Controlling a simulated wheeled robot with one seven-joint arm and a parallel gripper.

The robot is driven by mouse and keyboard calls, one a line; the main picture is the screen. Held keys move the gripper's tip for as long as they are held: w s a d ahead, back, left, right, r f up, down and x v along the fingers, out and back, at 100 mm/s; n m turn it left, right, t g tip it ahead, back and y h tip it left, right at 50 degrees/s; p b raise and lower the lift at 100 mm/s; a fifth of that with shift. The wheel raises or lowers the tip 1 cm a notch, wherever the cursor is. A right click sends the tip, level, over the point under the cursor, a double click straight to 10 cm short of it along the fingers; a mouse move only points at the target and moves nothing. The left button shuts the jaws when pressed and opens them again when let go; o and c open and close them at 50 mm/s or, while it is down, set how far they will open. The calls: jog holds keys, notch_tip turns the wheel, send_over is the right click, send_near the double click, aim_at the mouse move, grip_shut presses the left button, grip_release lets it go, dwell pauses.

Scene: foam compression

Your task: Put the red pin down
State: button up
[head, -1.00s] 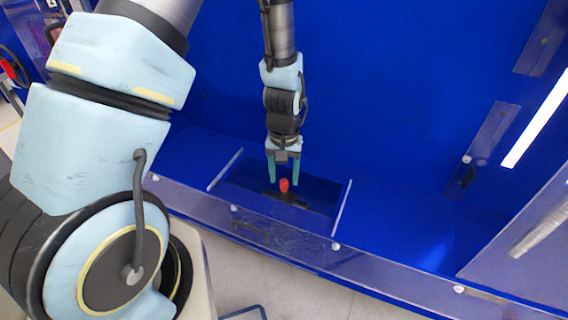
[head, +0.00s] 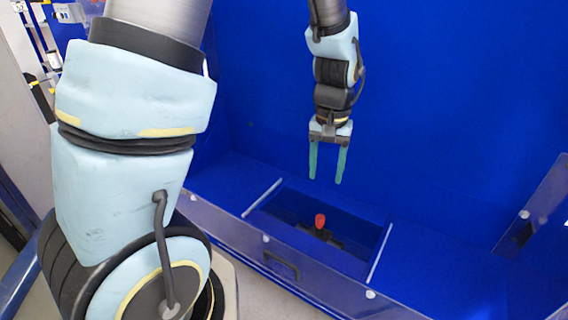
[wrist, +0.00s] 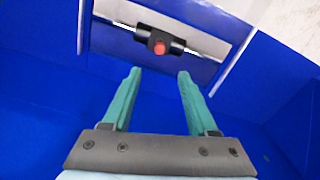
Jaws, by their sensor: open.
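The red pin (head: 320,221) stands upright in a dark fixture (head: 326,236) in the recessed opening of the blue bench. In the wrist view the red pin (wrist: 158,47) shows as a round red top in the middle of the black fixture (wrist: 135,33). My gripper (head: 325,180) has two green fingers, spread apart with nothing between them. It hangs above the pin and clear of it. In the wrist view my gripper (wrist: 160,72) is open, and the pin lies beyond the fingertips, apart from them.
The recess is edged by pale strips (head: 375,254) left and right. A clear front panel (head: 345,285) with a dark handle (head: 281,265) runs along the near side. A tall blue wall (head: 440,100) stands behind. Blue surface (head: 425,260) right of the recess is clear.

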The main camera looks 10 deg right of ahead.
jog(key=a+r+n, duration=0.2)
jog(key=a, duration=1)
jog(key=w+a+r+n+t, duration=0.1)
jog(key=a+r+n, duration=0.1)
jog(key=a, duration=1.1)
jog(key=shift+w+a+r+t, duration=0.15)
jog(key=shift+r+t, duration=0.1)
jog(key=shift+t, duration=0.05)
